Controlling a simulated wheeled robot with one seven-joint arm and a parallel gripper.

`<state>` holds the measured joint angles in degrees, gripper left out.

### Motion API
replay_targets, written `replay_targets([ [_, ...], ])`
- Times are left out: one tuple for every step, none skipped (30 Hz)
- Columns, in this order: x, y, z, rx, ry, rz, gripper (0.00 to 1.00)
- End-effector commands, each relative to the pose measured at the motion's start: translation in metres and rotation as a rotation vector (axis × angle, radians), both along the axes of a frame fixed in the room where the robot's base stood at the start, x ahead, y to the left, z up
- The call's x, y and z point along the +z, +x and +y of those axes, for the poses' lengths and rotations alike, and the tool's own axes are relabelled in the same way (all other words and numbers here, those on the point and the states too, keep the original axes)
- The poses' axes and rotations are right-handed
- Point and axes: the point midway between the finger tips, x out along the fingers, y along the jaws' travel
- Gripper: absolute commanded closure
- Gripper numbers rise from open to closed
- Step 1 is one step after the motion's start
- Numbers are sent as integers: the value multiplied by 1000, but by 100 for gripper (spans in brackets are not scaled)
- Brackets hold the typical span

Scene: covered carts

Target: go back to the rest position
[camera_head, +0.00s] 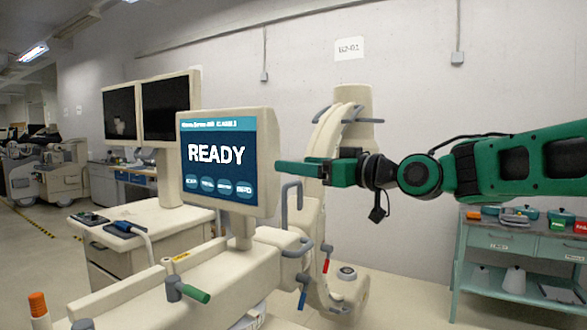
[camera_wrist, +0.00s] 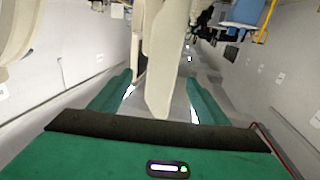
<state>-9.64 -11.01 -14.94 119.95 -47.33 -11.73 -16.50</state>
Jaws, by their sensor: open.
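My gripper (camera_head: 300,170) is at the end of my green arm, which reaches in from the right. In the head view its fingers point left, by the right edge of the screen (camera_head: 217,155) reading "READY". I cannot tell from there whether they touch it. In the wrist view my gripper (camera_wrist: 158,98) has its two green fingers spread wide. A cream panel edge (camera_wrist: 160,75) shows between or beyond them; nothing is clearly held. No rest position is marked in view.
The cream machine (camera_head: 210,285) with handles and a C-shaped arm (camera_head: 327,130) stands close below and behind my gripper. Two dark monitors (camera_head: 165,107) stand at the left. A teal cart (camera_head: 490,245) with several items is at the right. Open floor shows at far left.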

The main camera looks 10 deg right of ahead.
Motion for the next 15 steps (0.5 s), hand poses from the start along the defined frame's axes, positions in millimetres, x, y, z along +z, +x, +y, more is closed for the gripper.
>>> replay_targets([
  [0,0,0,0,0,0,31],
  [0,0,-1,0,0,0,31],
  [0,0,0,0,0,0,31],
  [0,0,0,0,0,0,31],
  [0,0,0,0,0,0,31],
  [0,0,0,0,0,0,31],
  [0,0,0,0,0,0,31],
  [0,0,-1,-1,-1,1,31],
  [-2,0,-2,-4,-3,5,31],
  [-5,0,-4,-10,-8,13,31],
  [-9,0,-8,-18,-15,26,31],
  [-17,1,-15,-35,-29,49,31],
  [-26,0,-21,-51,-41,73,31],
  [-36,0,-29,-71,-57,103,31],
  [-52,-1,-42,-101,-81,149,31],
])
